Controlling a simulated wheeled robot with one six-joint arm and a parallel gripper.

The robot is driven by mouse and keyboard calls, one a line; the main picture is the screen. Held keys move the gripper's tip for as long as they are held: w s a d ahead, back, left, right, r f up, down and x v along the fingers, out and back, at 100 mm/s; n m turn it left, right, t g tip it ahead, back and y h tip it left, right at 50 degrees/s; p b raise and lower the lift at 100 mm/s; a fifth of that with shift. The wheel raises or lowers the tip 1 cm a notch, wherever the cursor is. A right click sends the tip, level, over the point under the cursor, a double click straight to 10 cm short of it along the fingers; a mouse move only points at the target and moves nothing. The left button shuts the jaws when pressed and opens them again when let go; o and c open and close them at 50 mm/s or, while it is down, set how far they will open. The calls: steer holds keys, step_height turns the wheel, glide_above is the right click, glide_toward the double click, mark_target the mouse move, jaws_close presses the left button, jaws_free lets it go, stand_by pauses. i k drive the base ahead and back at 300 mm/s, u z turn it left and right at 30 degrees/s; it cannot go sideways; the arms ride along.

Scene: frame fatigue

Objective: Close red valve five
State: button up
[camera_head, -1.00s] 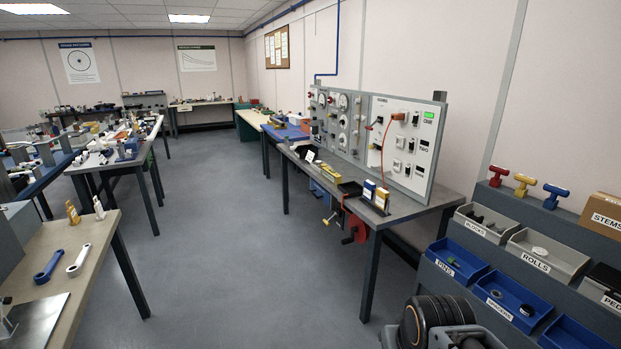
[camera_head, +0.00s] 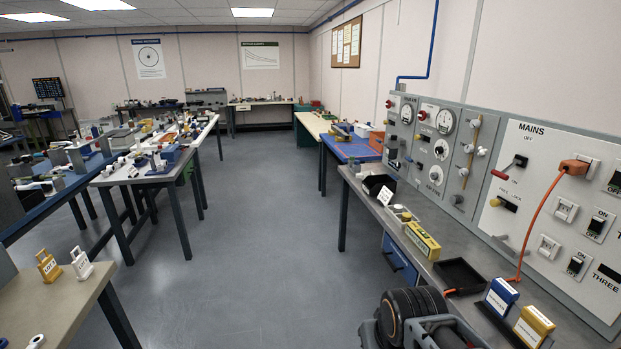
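No thing in view can be read as valve five. On the wall panel (camera_head: 470,150) at the right, one small red knob (camera_head: 422,115) sits beside a round gauge (camera_head: 445,121). Another red knob (camera_head: 390,103) is further left, near a second gauge (camera_head: 407,113). A red-handled lever (camera_head: 500,174) is on the board marked MAINS. Any number on these is too small to read. Black and grey parts of my own arm show at the bottom edge, well apart from the panel. My gripper's fingers are not visible.
A grey bench (camera_head: 420,205) runs under the panel, holding a yellow box (camera_head: 422,240), a black tray (camera_head: 461,276) and blue and yellow blocks. An orange cable (camera_head: 539,225) hangs from the board. Cluttered tables (camera_head: 105,178) stand left. The floor aisle (camera_head: 265,240) is clear.

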mark_target(422, 115)
steer(key=i, duration=2.3)
steer(key=z, duration=0.2)
steer(key=i, duration=1.5)
steer(key=z, duration=0.2)
